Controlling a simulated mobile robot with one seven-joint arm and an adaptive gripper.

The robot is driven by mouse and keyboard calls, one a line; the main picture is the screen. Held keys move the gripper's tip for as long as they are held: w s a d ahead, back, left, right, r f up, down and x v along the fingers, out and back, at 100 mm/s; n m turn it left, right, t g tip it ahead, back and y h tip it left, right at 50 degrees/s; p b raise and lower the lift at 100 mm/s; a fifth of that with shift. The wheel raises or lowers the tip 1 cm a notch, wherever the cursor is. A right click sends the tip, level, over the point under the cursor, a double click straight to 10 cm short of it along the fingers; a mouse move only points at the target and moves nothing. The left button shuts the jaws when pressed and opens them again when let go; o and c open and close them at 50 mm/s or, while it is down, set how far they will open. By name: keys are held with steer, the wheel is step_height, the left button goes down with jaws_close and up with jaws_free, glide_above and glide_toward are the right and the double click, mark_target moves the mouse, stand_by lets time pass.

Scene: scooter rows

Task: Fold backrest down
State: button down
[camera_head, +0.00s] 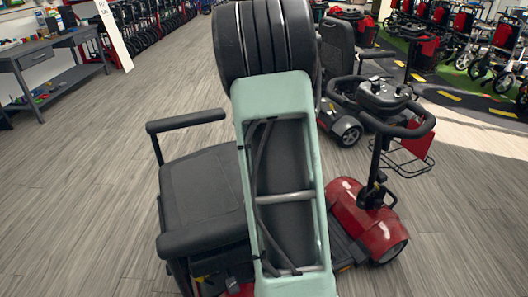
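A red and black mobility scooter stands in front of me, with its red front body (378,225) and black handlebar (395,115) to the right. At its left a flat black padded slab (200,190) lies roughly level between a far armrest (186,121) and a near armrest (203,239). No upright backrest shows on this seat. I cannot tell whether the slab's top is the backrest lying down or the seat cushion. My own green arm link and its black ribbed joint cover the middle of the scooter. My gripper is out of view.
A second scooter with an upright backrest (337,48) stands just behind. A grey workbench (48,60) is at the far left. Rows of wheelchairs and rollators (480,45) stand at the back right. The wood-look floor (80,190) is clear at left and right.

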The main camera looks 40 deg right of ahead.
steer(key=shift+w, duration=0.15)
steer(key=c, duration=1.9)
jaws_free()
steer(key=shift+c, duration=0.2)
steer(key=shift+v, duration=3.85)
